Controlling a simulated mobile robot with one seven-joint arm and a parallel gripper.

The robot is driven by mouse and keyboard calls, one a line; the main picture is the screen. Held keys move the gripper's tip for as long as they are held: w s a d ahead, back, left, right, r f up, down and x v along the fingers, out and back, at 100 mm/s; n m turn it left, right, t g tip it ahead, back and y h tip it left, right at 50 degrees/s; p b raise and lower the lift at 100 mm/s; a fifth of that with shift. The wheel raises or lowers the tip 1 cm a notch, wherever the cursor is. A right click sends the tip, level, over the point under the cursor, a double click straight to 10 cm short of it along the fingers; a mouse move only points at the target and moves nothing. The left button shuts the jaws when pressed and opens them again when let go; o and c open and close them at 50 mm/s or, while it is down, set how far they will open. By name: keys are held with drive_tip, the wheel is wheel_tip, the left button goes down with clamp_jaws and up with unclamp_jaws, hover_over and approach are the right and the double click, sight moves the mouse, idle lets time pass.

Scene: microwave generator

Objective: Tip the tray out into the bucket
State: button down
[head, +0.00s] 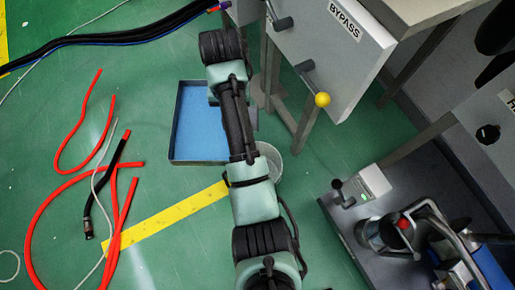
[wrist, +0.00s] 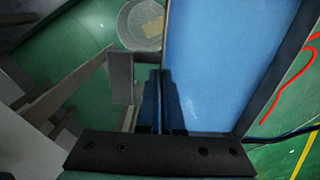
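The tray (head: 200,125) is shallow, with a blue inside and a dark rim. It shows left of my arm in the head view, partly hidden by it, and fills the right of the wrist view (wrist: 225,60). The pale round bucket (head: 272,160) is mostly behind my arm in the head view; in the wrist view the bucket (wrist: 138,28) shows beside the tray's far left edge. My gripper (wrist: 161,75) has its fingers close together on the tray's left wall, seemingly pinching it. The gripper is hidden in the head view. I cannot tell whether the tray is raised.
A grey cabinet marked BYPASS (head: 335,50) with levers and a yellow knob stands right of my arm on metal legs. A machine bench (head: 400,235) is at lower right. Red hoses (head: 75,180) and a yellow floor stripe (head: 165,215) lie on the green floor at left.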

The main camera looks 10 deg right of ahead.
drive_tip(key=w+a+f+m+b, duration=0.2)
drive_tip(key=w+f+m+b, duration=0.7)
drive_tip(key=f+m+b, duration=0.7)
drive_tip(key=a+f+m+b, duration=0.5)
drive_tip(key=a+m, duration=0.2)
drive_tip(key=a, duration=0.1)
drive_tip(key=a+f+m+b, duration=0.5)
drive_tip(key=a+m+b, duration=0.1)
drive_tip(key=a+m, duration=0.1)
drive_tip(key=shift+w+a, duration=0.25)
drive_tip(key=shift+a, duration=0.6)
